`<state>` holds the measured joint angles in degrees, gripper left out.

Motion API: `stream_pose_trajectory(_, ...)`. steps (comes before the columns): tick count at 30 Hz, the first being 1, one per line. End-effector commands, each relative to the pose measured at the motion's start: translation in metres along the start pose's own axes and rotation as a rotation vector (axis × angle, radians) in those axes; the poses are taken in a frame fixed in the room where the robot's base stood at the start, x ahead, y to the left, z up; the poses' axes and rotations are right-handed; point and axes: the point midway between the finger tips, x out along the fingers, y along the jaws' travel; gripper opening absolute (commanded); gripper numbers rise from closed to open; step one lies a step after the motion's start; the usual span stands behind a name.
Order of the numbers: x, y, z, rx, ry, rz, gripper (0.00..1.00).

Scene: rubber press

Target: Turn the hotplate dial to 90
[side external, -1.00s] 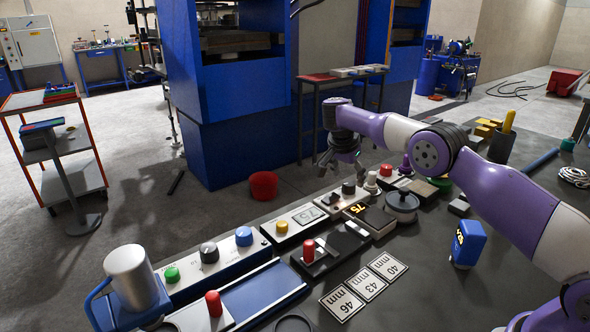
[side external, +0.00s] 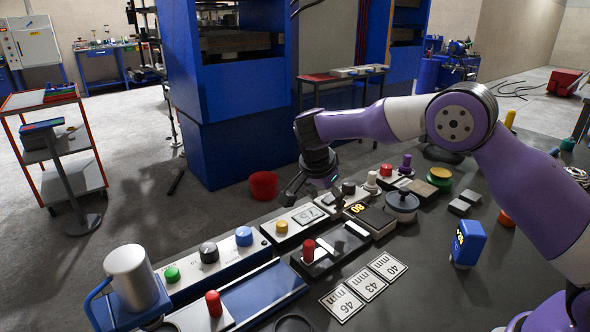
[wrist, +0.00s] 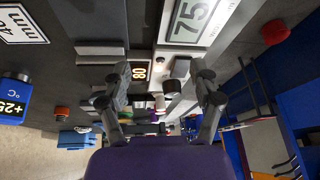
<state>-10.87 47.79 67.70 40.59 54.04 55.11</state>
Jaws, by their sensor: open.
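The hotplate (side external: 370,217) is a dark block on the bench. Its orange display (side external: 357,208) reads 80, and the same display shows in the wrist view (wrist: 139,73). A black dial (side external: 348,187) stands upright on the light panel behind the hotplate. A dark knob (wrist: 181,67) shows between my fingers in the wrist view; I cannot tell for sure that it is the same dial. My gripper (side external: 312,202) is open and empty, tilted down over the panel, left of the dial in the side view. Its spread fingers also show in the wrist view (wrist: 160,72).
Number cards (side external: 363,284) lie in front.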

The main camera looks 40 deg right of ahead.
Motion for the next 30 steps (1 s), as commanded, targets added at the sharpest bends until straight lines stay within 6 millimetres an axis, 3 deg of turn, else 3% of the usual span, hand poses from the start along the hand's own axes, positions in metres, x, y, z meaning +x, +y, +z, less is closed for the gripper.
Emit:
stream_pose_trajectory(5, 0.000, 0.000, -0.003, -0.074, -0.002, -0.003, 0.72)
stream_pose_trajectory(8, -0.002, -0.001, -0.010, -0.275, -0.007, -0.012, 0.72)
stream_pose_trajectory(20, -0.012, -0.004, -0.057, -1.710, 0.031, -0.083, 0.72)
stream_pose_trajectory(30, -0.022, -0.002, -0.098, -2.931, 0.171, -0.088, 0.72)
